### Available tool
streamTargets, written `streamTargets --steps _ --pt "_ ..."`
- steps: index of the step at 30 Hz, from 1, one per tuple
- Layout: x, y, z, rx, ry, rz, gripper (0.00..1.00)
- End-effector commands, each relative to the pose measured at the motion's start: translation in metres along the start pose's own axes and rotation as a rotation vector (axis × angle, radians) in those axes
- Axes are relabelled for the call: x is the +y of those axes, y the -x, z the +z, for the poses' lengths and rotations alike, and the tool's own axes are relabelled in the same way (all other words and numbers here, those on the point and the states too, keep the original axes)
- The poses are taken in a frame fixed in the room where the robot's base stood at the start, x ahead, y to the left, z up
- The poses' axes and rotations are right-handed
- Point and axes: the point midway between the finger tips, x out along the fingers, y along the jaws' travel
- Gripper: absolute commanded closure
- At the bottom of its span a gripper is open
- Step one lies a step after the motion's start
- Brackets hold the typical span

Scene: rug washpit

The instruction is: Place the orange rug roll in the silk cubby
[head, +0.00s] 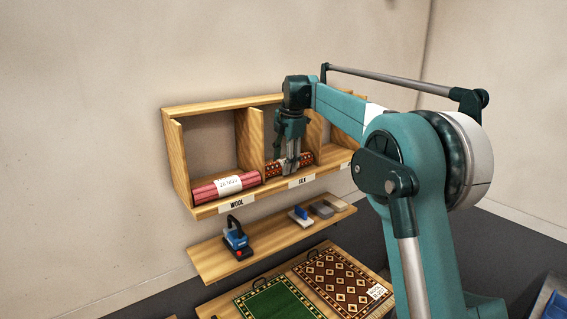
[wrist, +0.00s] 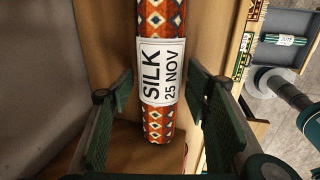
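The orange patterned rug roll (head: 275,169) lies on its side in the middle cubby, the silk cubby (head: 302,181), whose front edge carries a SILK label. In the wrist view the roll (wrist: 154,20) shows its white tag reading SILK 25 NOV. My gripper (head: 289,170) points down into this cubby, in front of and over the roll, hiding part of it. In the wrist view my gripper (wrist: 160,125) is open, with a finger on each side of the roll and a visible gap on both sides.
A red roll (head: 207,192) lies in the wool cubby (head: 175,160) at left. The right cubby is mostly hidden by my arm. A lower shelf (head: 265,243) holds a blue tool (head: 236,238) and small blocks. Rug samples (head: 268,303) lie below.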

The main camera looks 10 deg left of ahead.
Motion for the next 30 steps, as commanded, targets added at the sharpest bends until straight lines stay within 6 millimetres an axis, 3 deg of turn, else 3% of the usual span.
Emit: streamTargets --steps 8,14,30 --pt "0.001 0.003 0.000 0.000 0.000 0.000 0.52" --pt "0.001 0.017 0.000 0.000 0.000 0.000 0.52" --pt "0.001 0.095 0.000 0.000 0.000 0.000 0.52"
